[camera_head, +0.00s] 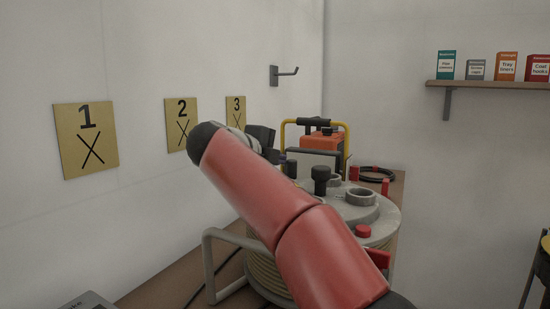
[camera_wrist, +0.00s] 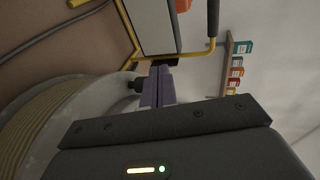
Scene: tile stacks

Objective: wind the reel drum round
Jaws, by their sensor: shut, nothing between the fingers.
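The reel drum (camera_head: 380,220) is a grey round drum with a pale flat top and tan line wound round its side. It stands on the brown bench, partly hidden behind my red arm. A black upright knob (camera_head: 321,178) stands on its top. In the wrist view the drum's rim and tan winding (camera_wrist: 38,125) show at the left. My gripper (camera_wrist: 160,75) is shut and empty, its purple-grey fingers over the drum's edge. A dark knob (camera_wrist: 135,84) shows just left of the fingers; whether they touch it I cannot tell.
An orange device in a yellow frame (camera_head: 345,140) stands behind the drum, close to my fingers. A grey tube handle (camera_head: 208,265) is at the drum's left. Numbered plates (camera_head: 86,140) and a hook (camera_head: 284,74) are on the wall. A shelf (camera_head: 490,85) holds small boxes.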

